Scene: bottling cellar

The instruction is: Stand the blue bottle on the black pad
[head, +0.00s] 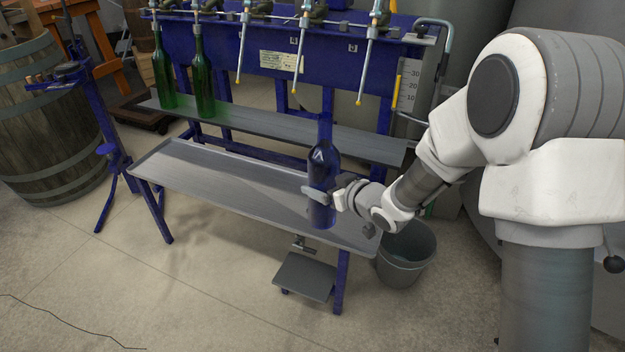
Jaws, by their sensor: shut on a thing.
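The blue bottle (323,160) is upright in the head view, right of centre, over the right part of the grey metal tray (215,178). My gripper (320,194) comes from the right and is shut around the bottle's lower body. The bottle's base shows below the jaws; I cannot tell whether it touches the tray or hangs above or in front of it. I cannot make out a clear black pad. A dark grey square plate (304,277) sits low at the front, below the tray; I cannot tell whether it is the pad.
Two green bottles (163,75) (204,80) stand on the shelf (270,127) at the left, under the blue filler rack (275,48) with several hanging spouts. A grey bucket (407,258) stands on the floor at right. A barrel (40,125) stands at left. The tray's left part is clear.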

